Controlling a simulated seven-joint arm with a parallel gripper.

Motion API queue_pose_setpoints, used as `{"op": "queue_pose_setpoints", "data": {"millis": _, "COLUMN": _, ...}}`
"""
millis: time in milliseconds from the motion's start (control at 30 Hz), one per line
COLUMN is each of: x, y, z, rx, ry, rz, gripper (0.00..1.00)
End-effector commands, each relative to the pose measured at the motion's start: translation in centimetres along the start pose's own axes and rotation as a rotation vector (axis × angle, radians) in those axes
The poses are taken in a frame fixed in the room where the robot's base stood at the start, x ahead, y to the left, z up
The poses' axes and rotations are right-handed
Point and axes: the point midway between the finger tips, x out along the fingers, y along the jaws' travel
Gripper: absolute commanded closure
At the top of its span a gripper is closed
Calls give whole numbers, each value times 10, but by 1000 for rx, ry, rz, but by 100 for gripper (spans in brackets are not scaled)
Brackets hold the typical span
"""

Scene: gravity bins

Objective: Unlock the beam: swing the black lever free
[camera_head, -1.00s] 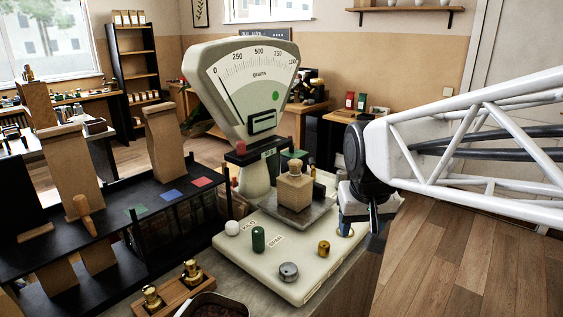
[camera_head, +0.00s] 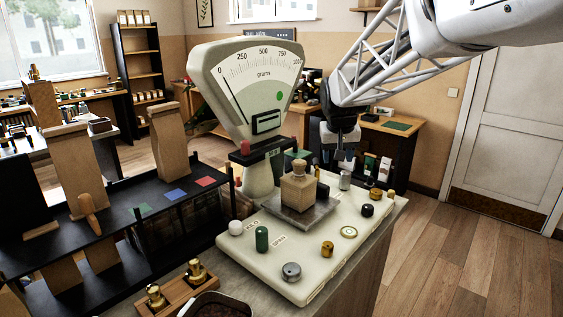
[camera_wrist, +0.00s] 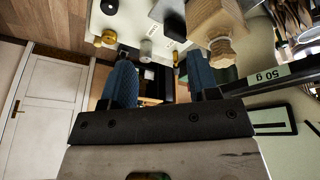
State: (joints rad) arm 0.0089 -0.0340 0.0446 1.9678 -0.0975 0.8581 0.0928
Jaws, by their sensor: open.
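A cream scale (camera_head: 245,75) with a grams dial stands on the counter. A black bar (camera_head: 258,152) crosses its neck below the dial, with a red knob (camera_head: 244,147) at its left end. A black bar labelled 50 g (camera_wrist: 270,82) shows at the right of the wrist view. I cannot tell for sure which dark part is the black lever; my gripper may hide it. My gripper (camera_head: 345,163) is open and empty, pointing down behind and right of the tan bottle-shaped block. In the wrist view its blue fingers (camera_wrist: 160,66) are apart, with nothing gripped between them.
The tan block (camera_head: 298,190) stands on a grey plate (camera_head: 314,217). White, green, grey, brass and black knobs sit on the cream base (camera_head: 300,255). Black shelves with paper bags (camera_head: 75,165) stand left. Open floor (camera_head: 470,230) lies right.

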Motion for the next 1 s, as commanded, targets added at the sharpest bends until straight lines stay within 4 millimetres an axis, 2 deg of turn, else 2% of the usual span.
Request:
{"op": "queue_pose_setpoints", "data": {"millis": 100, "x": 14, "y": -1, "z": -31, "rx": 2, "ry": 4, "rz": 4, "gripper": 45}}
{"op": "queue_pose_setpoints", "data": {"millis": 400, "x": 51, "y": -4, "z": -102, "rx": 4, "ry": 20, "rz": 15, "gripper": 45}}
{"op": "queue_pose_setpoints", "data": {"millis": 767, "x": 105, "y": -8, "z": -181, "rx": 9, "ry": 39, "rz": 27, "gripper": 45}}
{"op": "queue_pose_setpoints", "data": {"millis": 1000, "x": 146, "y": -10, "z": -230, "rx": 10, "ry": 51, "rz": 36, "gripper": 45}}
